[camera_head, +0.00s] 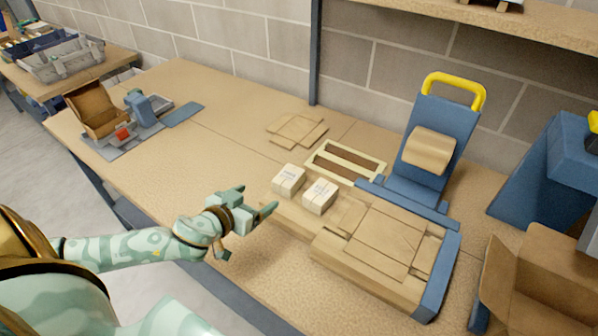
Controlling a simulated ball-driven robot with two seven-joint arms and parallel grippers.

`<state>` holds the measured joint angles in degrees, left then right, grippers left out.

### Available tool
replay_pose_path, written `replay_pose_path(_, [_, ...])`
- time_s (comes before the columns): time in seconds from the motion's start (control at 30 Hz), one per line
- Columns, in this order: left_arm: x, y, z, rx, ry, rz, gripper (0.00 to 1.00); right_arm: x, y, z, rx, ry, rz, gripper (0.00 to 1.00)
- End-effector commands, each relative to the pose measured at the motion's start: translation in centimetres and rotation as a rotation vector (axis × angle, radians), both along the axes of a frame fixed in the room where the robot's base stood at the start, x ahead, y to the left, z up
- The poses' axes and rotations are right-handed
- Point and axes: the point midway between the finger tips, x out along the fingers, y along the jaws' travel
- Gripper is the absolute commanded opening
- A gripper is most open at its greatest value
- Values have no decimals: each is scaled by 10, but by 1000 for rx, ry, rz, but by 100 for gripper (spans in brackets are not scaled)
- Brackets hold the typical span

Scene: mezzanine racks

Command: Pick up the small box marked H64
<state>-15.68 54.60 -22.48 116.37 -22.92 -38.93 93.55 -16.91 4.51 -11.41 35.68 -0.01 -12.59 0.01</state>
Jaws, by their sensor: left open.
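Two small white boxes stand side by side near the middle of the wooden bench. The left small box (288,179) and the right small box (320,195) both carry printing too small to read, so I cannot tell which is marked H64. My left gripper (256,201) is open and empty, with its fingers pointing toward the boxes from the left, a short way apart from them. My right gripper is not in view.
Flattened cardboard (380,243) lies right of the boxes, against a blue edge frame (440,270). A tan frame (345,162) lies behind. A blue stand with a yellow handle (455,82) rises at right. An open carton (540,285) is at lower right. The bench's left middle is clear.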

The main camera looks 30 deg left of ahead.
Motion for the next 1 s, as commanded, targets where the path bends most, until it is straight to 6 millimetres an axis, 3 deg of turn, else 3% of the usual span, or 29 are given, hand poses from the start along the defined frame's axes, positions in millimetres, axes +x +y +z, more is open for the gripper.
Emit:
replay_pose_path(0.43, [83, -2, -34, -2, -3, 2, 80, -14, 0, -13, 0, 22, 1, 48])
replay_pose_path(0.73, [108, -4, -44, -2, -1, 1, 80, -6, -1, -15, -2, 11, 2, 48])
replay_pose_path(1.0, [144, -8, -58, -1, 0, 2, 80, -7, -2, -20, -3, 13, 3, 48])
